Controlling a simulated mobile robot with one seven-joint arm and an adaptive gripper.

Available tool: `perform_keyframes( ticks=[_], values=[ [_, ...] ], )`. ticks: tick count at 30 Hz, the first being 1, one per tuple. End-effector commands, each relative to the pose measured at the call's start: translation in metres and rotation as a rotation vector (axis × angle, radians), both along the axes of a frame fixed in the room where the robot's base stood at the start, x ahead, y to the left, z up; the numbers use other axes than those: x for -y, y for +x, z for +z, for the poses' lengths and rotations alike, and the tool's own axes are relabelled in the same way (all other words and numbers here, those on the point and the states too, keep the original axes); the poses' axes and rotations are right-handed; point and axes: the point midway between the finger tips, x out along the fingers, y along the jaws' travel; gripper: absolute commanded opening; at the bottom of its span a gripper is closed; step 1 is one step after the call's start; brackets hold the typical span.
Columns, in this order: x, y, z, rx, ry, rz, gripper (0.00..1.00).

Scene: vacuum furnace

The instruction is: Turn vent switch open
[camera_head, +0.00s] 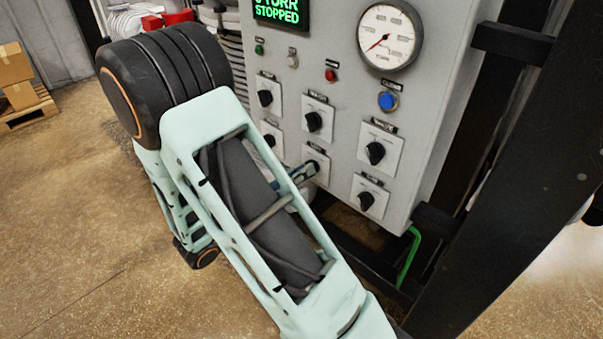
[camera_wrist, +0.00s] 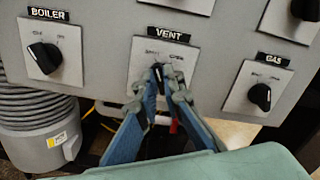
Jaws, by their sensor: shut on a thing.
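The vent switch (camera_wrist: 178,58) is a black rotary knob on a white square plate under a "VENT" label, in the middle of the wrist view. In the head view its plate (camera_head: 322,161) is partly hidden behind my gripper (camera_head: 303,172). My gripper (camera_wrist: 161,82) comes from below, with one blue finger on each side of the knob, and is shut on it. Only a dark sliver of the knob shows between the fingertips. It looks about upright, but its exact angle is hard to tell.
The boiler switch (camera_wrist: 44,56) is left of the vent switch and the gas switch (camera_wrist: 260,96) is right. Above are more knobs, a blue button (camera_head: 388,101), a red button (camera_head: 331,75), a dial gauge (camera_head: 390,37) and a green display (camera_head: 279,12) reading "STOPPED".

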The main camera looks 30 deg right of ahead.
Motion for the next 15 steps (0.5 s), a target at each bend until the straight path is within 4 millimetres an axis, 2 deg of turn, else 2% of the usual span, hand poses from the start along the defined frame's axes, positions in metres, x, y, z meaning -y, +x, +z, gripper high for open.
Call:
perform_keyframes(
  ticks=[15],
  values=[
    [0.0001, -0.0012, -0.0035, 0.401, 0.146, 0.001, 0.0]
  ],
)
